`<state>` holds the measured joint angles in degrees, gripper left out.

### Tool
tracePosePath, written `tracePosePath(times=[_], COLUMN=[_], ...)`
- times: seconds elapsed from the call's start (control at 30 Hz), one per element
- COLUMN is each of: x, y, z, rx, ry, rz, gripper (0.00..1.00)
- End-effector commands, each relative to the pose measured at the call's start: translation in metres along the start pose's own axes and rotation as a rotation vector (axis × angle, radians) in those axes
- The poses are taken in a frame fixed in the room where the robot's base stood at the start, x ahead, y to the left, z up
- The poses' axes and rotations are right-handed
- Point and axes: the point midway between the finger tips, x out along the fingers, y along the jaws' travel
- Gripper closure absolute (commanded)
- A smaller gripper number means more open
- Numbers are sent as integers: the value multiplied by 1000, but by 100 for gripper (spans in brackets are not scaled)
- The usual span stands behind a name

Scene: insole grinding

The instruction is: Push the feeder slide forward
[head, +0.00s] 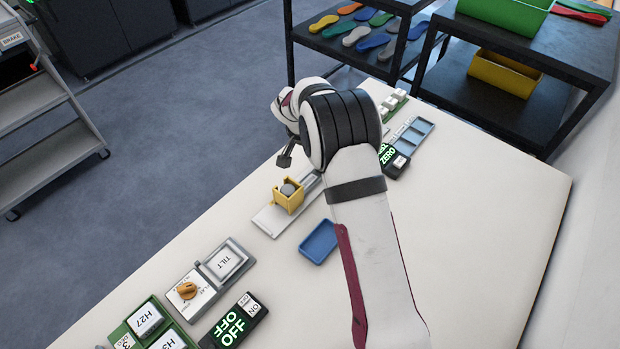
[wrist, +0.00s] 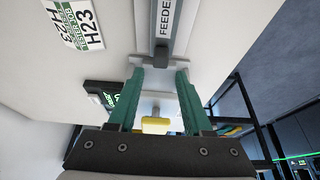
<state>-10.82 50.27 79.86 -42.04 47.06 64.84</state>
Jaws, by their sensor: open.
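The feeder unit has a pale base strip (head: 272,221) on the table, with a yellow open-topped box (head: 290,200) around a grey round piece. Its grey rail, labelled FEEDER (wrist: 164,25), shows at the top of the wrist view. My gripper (wrist: 160,76) is open, its two green fingers apart on either side below the rail's end. A yellow piece (wrist: 155,125) with a pale plate behind it shows between the fingers; I cannot tell whether anything touches it. In the head view my wrist hides most of the gripper above the far end of the feeder.
A blue tray (head: 319,242) lies beside the feeder. The TILT block (head: 226,262), a dial panel (head: 190,290) and an OFF display (head: 234,322) stand nearer. A ZERO display (head: 392,160) is right of my wrist. The table's right side (head: 490,230) is clear.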

Motion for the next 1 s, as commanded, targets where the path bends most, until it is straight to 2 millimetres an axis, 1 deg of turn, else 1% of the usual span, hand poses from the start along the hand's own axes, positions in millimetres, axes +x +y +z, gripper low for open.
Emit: tracePosePath(times=[0.27, 1.0], x=[1, 18], y=[0, 0], z=[0, 7], rx=[0, -1], ry=[0, 1], rz=[0, 0], gripper=[50, 50])
